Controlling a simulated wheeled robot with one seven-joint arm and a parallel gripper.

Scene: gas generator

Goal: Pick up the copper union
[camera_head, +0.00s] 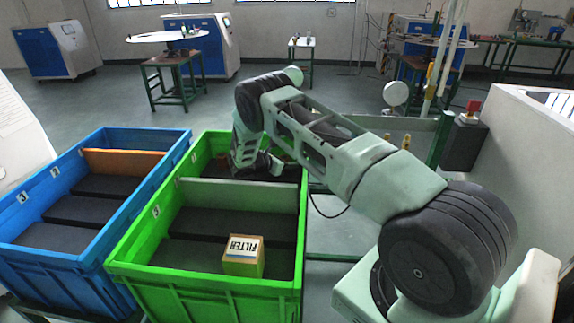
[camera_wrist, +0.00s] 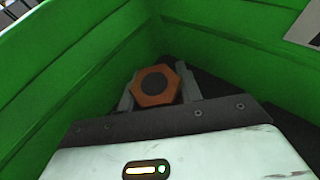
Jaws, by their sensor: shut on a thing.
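The copper union (camera_wrist: 155,85) shows in the wrist view as an orange-brown hexagonal ring with a dark centre. My gripper (camera_wrist: 158,88) has one finger on each side of it and is shut on it. The union is low in a corner of the green crate (camera_head: 120,268), near two green walls and above the dark crate floor. In the head view my gripper (camera_head: 258,165) is down in the far compartment of the green crate. There, my wrist hides most of the union.
A yellow box marked FILTER (camera_head: 243,257) stands in the near compartment of the green crate. A pale divider (camera_head: 240,193) splits this crate. A blue crate (camera_head: 40,262) with an orange divider (camera_head: 122,162) stands to the left. A white machine cabinet (camera_head: 535,135) is at the right.

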